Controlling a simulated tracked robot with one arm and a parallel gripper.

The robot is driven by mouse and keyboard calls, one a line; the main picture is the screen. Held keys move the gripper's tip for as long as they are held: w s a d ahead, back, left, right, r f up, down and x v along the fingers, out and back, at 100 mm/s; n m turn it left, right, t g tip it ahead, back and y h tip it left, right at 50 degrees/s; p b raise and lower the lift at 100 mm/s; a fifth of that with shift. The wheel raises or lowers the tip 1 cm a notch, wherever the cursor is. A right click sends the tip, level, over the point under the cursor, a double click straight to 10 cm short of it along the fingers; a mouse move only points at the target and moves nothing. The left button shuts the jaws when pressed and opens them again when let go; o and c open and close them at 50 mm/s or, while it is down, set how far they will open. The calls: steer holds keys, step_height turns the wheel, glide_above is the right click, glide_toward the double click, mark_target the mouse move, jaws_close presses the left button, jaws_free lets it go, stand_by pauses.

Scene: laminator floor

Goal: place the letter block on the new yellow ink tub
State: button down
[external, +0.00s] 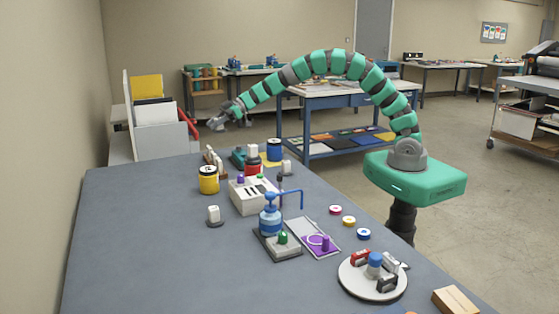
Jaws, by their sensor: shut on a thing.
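My gripper (222,124) is high above the far end of the grey table, at the end of my outstretched arm. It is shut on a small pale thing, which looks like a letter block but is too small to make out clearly. A yellow ink tub (209,183) with a dark top stands upright at the table's left far side, below my gripper and apart from it. A red tub (253,169) and a blue tub (274,150) stand to its right. A white block (253,151) shows at the red tub's top.
A white box with slots (250,202) and a blue pump bottle (270,222) stand mid-table. A small white block (214,213) on a dark base stands in front of the yellow tub. A round white tray (350,284) holds stamps. The left front of the table is clear.

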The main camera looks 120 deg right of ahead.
steer(key=w+a+r+p, duration=0.1)
steer(key=w+a+r, duration=0.1)
steer(key=w+a, duration=0.55)
steer(key=m+h, duration=0.1)
glide_above(203, 170)
step_height(203, 170, down, 9)
steer(key=b, duration=0.5)
steer(key=shift+d+f, duration=0.15)
steer(key=shift+f, duration=0.15)
steer(key=c, duration=1.1)
jaws_free()
steer(key=shift+s, duration=0.1)
steer(key=v, duration=1.2)
